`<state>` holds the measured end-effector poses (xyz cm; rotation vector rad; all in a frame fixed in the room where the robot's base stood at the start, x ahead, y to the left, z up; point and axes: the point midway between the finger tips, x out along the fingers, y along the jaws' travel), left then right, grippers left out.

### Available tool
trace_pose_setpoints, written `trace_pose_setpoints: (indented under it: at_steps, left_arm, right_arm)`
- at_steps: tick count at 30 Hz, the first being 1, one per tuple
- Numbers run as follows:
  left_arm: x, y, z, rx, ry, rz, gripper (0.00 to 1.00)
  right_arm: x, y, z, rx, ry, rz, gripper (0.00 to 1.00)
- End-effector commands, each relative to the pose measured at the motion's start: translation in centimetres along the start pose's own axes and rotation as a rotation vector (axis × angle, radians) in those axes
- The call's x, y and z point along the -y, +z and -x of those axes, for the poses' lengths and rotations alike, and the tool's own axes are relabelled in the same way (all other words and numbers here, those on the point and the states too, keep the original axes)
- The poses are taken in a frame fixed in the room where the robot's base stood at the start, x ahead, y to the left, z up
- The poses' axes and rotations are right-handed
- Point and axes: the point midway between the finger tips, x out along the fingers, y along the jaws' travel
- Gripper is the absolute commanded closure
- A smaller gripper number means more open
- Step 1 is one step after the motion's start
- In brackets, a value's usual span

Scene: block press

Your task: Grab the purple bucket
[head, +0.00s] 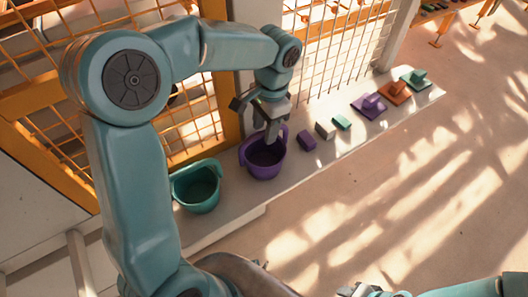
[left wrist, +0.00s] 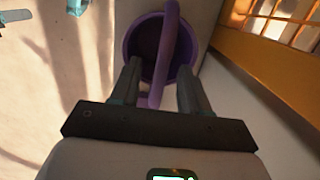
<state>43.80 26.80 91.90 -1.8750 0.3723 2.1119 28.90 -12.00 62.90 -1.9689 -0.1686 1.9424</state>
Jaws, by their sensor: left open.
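The purple bucket (head: 262,159) stands on the pale ledge, between a teal bucket and a row of small blocks. My left gripper (head: 272,135) is over it in the head view, pointing down at its rim. In the left wrist view the purple bucket (left wrist: 133,48) lies just past the fingertips, and its handle runs between the two open fingers (left wrist: 158,75). I cannot tell whether either finger touches the handle. At the bottom edge of the head view a part of my right arm shows, but its fingers are not clear.
A teal bucket (head: 197,187) stands left of the purple one. A purple block (head: 307,142), a pale block (head: 325,130) and a teal block (head: 342,122) lie to the right, with handled pieces (head: 370,106) beyond. An orange mesh frame (head: 205,125) stands behind.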

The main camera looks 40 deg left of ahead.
Motion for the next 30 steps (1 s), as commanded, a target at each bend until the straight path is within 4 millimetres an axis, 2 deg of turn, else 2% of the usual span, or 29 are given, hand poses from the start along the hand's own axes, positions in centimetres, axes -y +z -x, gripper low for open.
trace_pose_setpoints:
  at_steps: [1, 4, 12, 13, 17, 26, 30]
  left_arm:
    - [0.1, 0.1, -1.0, 0.005, 0.002, 0.000, 0.55]
    - [0.2, 0.0, -2.2, 0.002, 0.000, -0.001, 0.55]
    - [0.2, -0.1, -2.6, 0.001, 0.000, 0.000, 0.55]
    - [0.2, -0.1, -2.6, 0.001, 0.000, 0.000, 0.58]
    - [0.2, -0.1, -2.6, 0.000, 0.000, 0.000, 1.00]
    - [0.2, -0.1, -2.5, 0.000, -0.001, 0.000, 1.00]
    - [0.3, -0.1, -1.9, -0.002, -0.002, 0.000, 1.00]
  right_arm:
    - [0.0, 0.0, -0.1, 0.000, 0.000, 0.000, 0.57]
    - [-0.1, 0.0, -0.2, 0.000, 0.000, 0.000, 0.57]
    - [-0.1, 0.0, -0.2, 0.000, 0.000, 0.000, 0.57]
    - [-0.1, 0.0, -0.2, 0.000, 0.000, 0.000, 0.57]
    - [-0.1, 0.0, -0.2, 0.000, 0.000, 0.000, 0.57]
    - [-0.1, 0.0, -0.2, 0.000, 0.000, 0.000, 0.57]
    - [0.0, 0.0, -0.1, 0.000, 0.000, 0.000, 0.57]
